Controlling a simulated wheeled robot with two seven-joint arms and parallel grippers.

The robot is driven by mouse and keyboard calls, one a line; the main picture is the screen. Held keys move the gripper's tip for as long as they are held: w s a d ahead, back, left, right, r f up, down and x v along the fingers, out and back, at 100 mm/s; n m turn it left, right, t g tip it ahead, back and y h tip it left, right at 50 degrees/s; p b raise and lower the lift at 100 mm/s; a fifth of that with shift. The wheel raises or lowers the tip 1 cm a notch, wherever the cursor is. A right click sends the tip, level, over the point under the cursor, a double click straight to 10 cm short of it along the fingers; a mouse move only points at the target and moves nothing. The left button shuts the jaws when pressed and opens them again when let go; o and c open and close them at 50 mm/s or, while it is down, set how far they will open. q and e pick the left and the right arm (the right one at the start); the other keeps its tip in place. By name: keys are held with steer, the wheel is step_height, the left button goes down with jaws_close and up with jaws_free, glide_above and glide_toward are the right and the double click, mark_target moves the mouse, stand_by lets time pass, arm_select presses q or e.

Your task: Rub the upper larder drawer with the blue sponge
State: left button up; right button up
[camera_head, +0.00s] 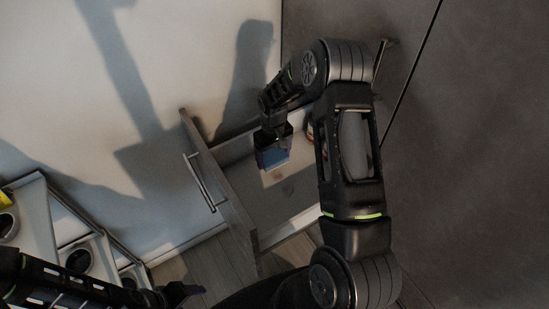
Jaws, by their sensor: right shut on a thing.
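The larder drawer (246,212) is pulled open from the dark cabinet, with its white inside showing and a bar handle on its front at the left. My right arm reaches over it from the right. My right gripper (272,143) is over the inside of the drawer and shut on the blue sponge (275,158), which is partly hidden by the fingers. I cannot tell whether the sponge touches the drawer bottom. My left gripper (186,292) is low at the left, outside the drawer; its jaws are too dark to read.
A dark grey cabinet front (470,150) with a long bar handle (381,62) stands at the right. A white rack (48,228) with round dark-centred items stands at the lower left. Wooden floor (190,265) shows between rack and drawer. A small reddish item (310,132) is in the drawer's back.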

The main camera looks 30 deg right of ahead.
mark_target(274, 156)
steer(key=shift+r+p, duration=0.7)
steer(key=shift+r, duration=1)
